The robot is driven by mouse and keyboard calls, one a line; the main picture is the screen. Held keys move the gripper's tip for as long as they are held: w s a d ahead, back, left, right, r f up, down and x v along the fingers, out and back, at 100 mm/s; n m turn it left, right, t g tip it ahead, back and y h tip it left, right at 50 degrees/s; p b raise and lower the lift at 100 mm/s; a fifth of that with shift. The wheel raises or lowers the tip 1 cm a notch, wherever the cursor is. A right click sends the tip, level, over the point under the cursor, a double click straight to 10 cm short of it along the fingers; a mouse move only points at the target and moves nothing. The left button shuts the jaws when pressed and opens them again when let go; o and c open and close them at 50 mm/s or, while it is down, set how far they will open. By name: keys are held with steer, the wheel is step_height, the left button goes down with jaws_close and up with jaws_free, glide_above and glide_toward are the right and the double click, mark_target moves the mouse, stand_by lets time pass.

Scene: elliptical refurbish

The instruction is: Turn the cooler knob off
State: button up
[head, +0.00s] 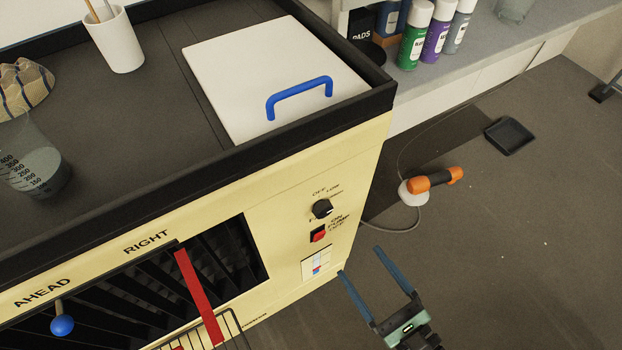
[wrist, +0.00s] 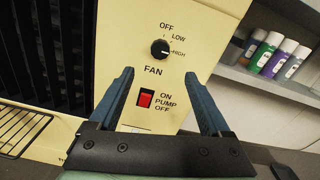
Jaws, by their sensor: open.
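The cooler knob (head: 322,208) is a round black dial on the cream front panel of the cooler, above a red pump switch (head: 318,235). In the wrist view the knob (wrist: 160,49) sits above the word FAN, with OFF, LOW and HIGH around it. Its pale mark appears to point right, toward HIGH. My gripper (head: 359,260) has blue fingers and is open and empty, in front of the panel's lower right. In the wrist view the gripper's fingers (wrist: 158,74) are spread wide, with the knob beyond and between their tips, apparently untouched.
A dark louvred vent (head: 225,260) with a red strip and a wire rack lies left of the controls. A white lid with a blue handle (head: 300,98) tops the cooler. Spray cans (head: 435,35) stand on a shelf. An orange-handled tool (head: 433,180) and cord lie right, on open floor.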

mark_target(325, 213)
steer(key=x, duration=1.2)
steer(key=shift+w+a+r, duration=0.2)
steer(key=shift+w+a, duration=0.05)
steer(key=shift+w, duration=0.05)
jaws_close()
